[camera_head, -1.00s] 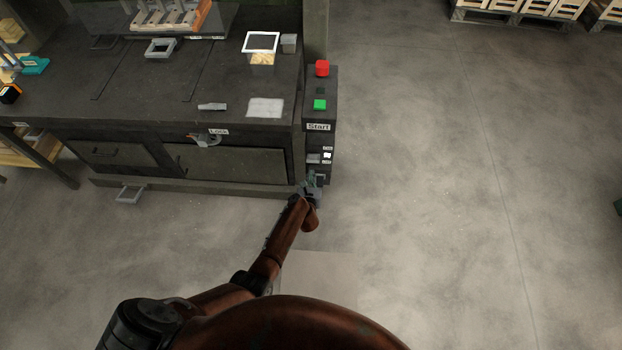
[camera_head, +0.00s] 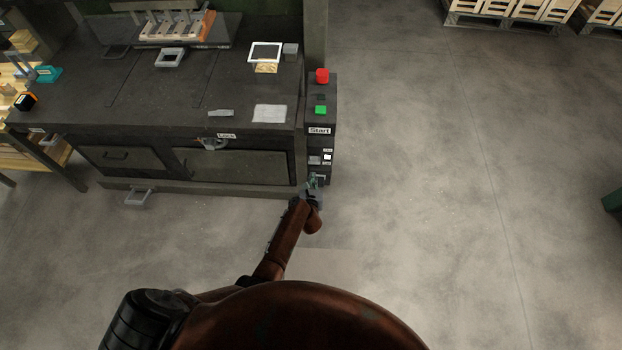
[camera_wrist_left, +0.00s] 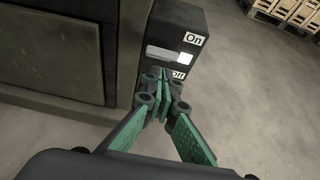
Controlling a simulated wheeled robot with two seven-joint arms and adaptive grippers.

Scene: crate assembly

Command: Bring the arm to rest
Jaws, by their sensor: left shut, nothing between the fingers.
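My left arm (camera_head: 286,240) reaches forward from the bottom of the head view. My left gripper (camera_head: 314,181) is at the lower end of the control column, just below its On/Off switch (camera_head: 327,157). In the left wrist view the green fingers of the left gripper (camera_wrist_left: 163,85) meet, with nothing between them. They show in front of the Off label, below the white switch (camera_wrist_left: 168,55); whether they touch the column I cannot tell. My right gripper is not in view.
The dark machine bench (camera_head: 170,95) stands to the left of the control column (camera_head: 320,118), which carries a red button (camera_head: 322,75) and a green button (camera_head: 320,110). Wooden crates (camera_head: 520,10) stand at the back right.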

